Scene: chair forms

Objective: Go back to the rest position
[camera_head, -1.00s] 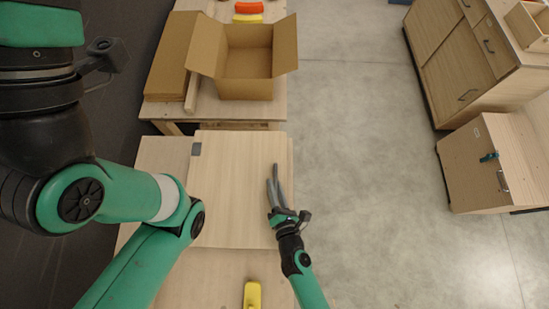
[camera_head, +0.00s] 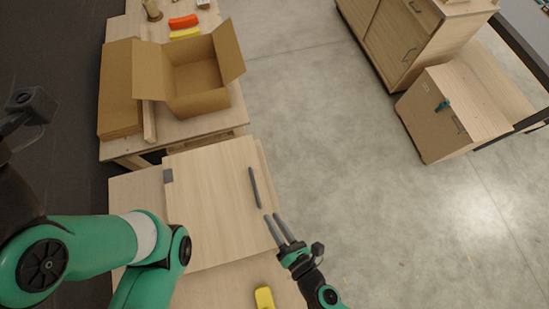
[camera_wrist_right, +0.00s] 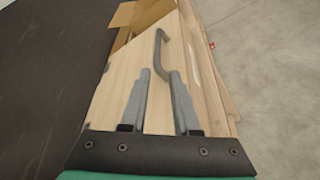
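My right gripper (camera_head: 272,216) is in the head view, near the right edge of the light wooden panel (camera_head: 210,215). Its two grey fingers are apart and empty. A dark grey handle (camera_head: 254,187) is on the panel, just beyond the fingertips and apart from them in the head view. In the right wrist view the fingers (camera_wrist_right: 160,75) show with a gap, and the curved handle (camera_wrist_right: 178,75) appears behind them. My left arm comes in from the left; its gripper fingers are outside the frame.
An open cardboard box (camera_head: 197,85) stands on the far table (camera_head: 180,133), with flat cardboard (camera_head: 118,90) beside it. A yellow object (camera_head: 264,297) is at the lower edge. Wooden cabinets (camera_head: 455,115) stand at the right. Grey floor between is clear.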

